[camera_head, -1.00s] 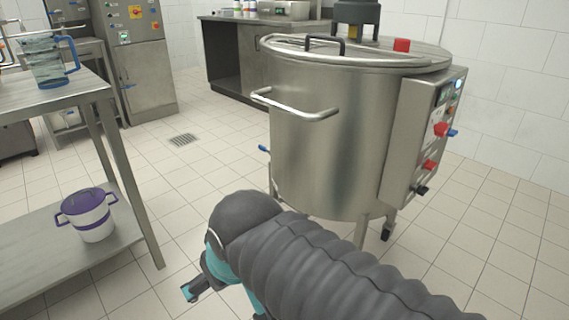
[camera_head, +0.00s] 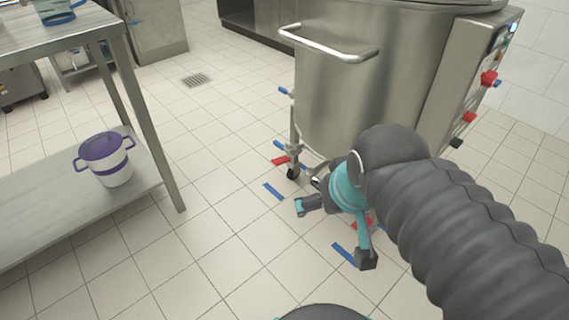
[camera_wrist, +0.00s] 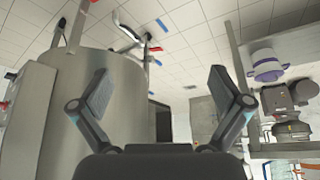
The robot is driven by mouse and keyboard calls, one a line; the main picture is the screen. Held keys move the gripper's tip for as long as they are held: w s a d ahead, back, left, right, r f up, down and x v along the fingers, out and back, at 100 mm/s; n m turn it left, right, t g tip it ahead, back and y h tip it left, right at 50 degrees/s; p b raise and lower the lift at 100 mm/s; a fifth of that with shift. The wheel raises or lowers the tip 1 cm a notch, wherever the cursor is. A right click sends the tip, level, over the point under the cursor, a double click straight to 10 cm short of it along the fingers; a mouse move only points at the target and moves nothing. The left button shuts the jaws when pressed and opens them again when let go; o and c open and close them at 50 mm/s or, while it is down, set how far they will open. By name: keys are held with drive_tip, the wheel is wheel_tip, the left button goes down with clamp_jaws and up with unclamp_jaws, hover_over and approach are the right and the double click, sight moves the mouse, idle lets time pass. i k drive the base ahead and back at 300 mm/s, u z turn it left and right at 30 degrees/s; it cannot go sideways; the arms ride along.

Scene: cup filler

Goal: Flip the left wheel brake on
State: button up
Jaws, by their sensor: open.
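The steel tank (camera_head: 350,95) stands on casters right of centre in the head view. Its left caster (camera_head: 292,173) has a red brake pedal (camera_head: 281,160) pointing out to the left. Another red part (camera_head: 362,222) shows low behind my gripper, mostly hidden, so I cannot tell its setting. My gripper (camera_head: 333,233) is open and empty, in front of the tank near the floor, right of and nearer than the left caster. In the wrist view my fingers (camera_wrist: 160,92) are spread wide with nothing between them. The tank (camera_wrist: 95,110) fills the left there, and a red part (camera_wrist: 155,49) shows beyond the fingers.
A steel table (camera_head: 125,75) stands at the left, with a purple-lidded white pot (camera_head: 105,160) on its lower shelf. Blue tape marks (camera_head: 273,191) lie on the tiled floor. A control box (camera_head: 470,90) juts from the tank's right side. The floor between table and tank is clear.

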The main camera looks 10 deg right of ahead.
sight(280, 161)
drive_tip(key=u, duration=0.5)
drive_tip(key=i, duration=0.85)
drive_tip(key=z, duration=0.15)
